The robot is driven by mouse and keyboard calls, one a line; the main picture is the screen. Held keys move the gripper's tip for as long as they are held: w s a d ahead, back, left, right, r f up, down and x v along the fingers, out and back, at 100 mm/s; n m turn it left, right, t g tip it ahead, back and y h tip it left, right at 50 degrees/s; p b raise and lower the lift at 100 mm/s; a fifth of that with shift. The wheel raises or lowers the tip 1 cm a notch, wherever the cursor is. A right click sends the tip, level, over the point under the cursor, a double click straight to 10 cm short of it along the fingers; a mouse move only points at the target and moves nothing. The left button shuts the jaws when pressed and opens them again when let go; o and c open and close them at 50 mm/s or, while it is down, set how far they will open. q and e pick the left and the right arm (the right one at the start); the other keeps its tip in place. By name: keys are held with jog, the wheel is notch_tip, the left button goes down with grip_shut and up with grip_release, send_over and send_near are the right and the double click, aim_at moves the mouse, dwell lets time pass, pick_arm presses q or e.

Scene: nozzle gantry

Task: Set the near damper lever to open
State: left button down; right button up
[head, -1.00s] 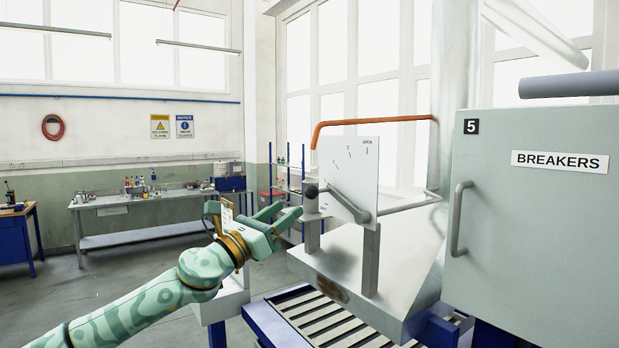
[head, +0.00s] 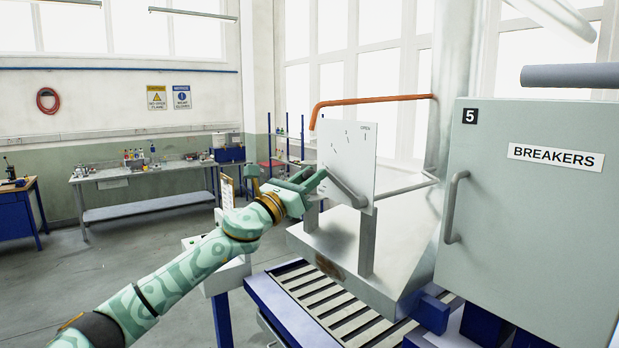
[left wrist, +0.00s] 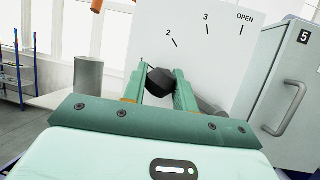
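The near damper lever (head: 346,190) is a grey bar in front of a white dial plate (head: 358,150), pivoted at the plate's lower right and slanting up to the left. The plate has tick marks and OPEN at its top right. In the left wrist view, the lever's dark knob (left wrist: 159,82) sits between the fingers of my left gripper (left wrist: 160,88) and fills the gap, left of and below the 2 mark. In the head view, my left gripper (head: 318,180) is at the lever's free end and hides the knob. My right gripper is not in view.
An orange pipe (head: 370,99) runs above the plate. A grey BREAKERS cabinet (head: 530,215) with a handle stands close on the right. A blue-framed roller conveyor (head: 320,305) lies below. Open floor is at the left, before a workbench (head: 130,176).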

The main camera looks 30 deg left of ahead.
pick_arm(q)
jog(key=shift+r, duration=0.1)
jog(key=shift+s+d+r+m+h+b, duration=0.1)
jog(key=shift+d+r+m+h+b, duration=0.1)
jog(key=shift+r+m+h+b, duration=0.4)
jog(key=shift+s+d+r+m+h+b, duration=0.1)
jog(key=shift+d+r+m+h+b, duration=0.1)
jog(key=shift+m, duration=0.75)
jog(key=shift+s+d+r+m+h+b, duration=0.1)
jog(key=shift+d+r+m+h+b, duration=0.1)
jog(key=shift+r+m+h+b, duration=0.4)
jog(key=s+d+r+m+g+h+b, duration=0.3)
jog(key=d+m, duration=0.5)
jog(key=m, duration=0.7)
jog(key=shift+r+g+h+b, duration=0.5)
jog(key=shift+g+h+b, duration=0.7)
jog(key=shift+g+h, duration=0.2)
jog(key=shift+s, duration=0.1)
jog(key=c, duration=1.1)
grip_release()
jog(key=shift+s+d, duration=0.1)
jog(key=shift+s, duration=0.05)
